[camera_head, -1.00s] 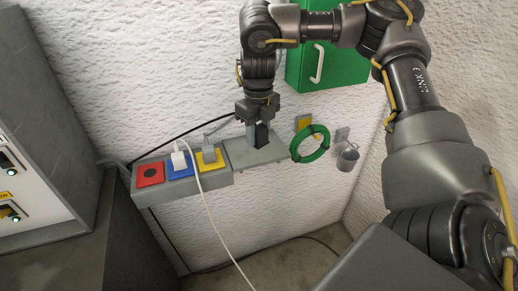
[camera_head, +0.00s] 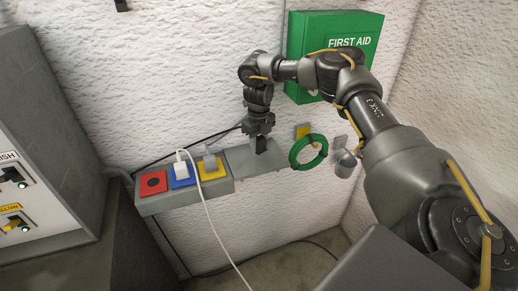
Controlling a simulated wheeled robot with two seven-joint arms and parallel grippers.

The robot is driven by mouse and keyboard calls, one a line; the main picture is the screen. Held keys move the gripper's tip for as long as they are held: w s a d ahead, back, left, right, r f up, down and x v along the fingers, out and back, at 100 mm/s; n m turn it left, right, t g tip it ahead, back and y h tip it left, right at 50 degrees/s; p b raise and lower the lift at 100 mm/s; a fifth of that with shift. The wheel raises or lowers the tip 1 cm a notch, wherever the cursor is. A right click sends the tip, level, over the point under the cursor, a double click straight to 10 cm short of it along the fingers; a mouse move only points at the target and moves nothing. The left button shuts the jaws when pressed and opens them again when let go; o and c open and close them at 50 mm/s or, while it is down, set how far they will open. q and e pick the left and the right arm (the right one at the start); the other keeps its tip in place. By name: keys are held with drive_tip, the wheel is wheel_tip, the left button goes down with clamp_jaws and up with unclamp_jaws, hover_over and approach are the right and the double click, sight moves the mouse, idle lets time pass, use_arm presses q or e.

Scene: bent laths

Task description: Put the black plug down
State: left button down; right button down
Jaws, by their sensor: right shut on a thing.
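The black plug (camera_head: 261,146) is between the fingers of my right gripper (camera_head: 260,137), which points down over the grey shelf (camera_head: 240,163). The gripper is shut on the plug. The plug's lower end is at or just above the bare shelf top; I cannot tell if it touches. A black cable (camera_head: 190,142) runs from near the gripper down to the left along the wall. My left gripper is out of view.
Left of the plug are red (camera_head: 153,183), blue (camera_head: 181,183) and yellow (camera_head: 212,175) sockets; a white plug (camera_head: 181,169) sits in the blue one. A green first aid box (camera_head: 330,50) is above.

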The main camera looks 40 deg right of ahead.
sight(259, 159)
wheel_tip(259, 159, down, 3)
drive_tip(key=shift+w+d+p, duration=0.1)
drive_tip(key=shift+d+p, duration=0.05)
drive_tip(key=shift+p, duration=1.05)
drive_tip(key=shift+f, duration=0.3)
drive_tip(key=shift+f, duration=0.1)
drive_tip(key=shift+f, duration=0.45)
drive_tip(key=c, duration=0.9)
unclamp_jaws()
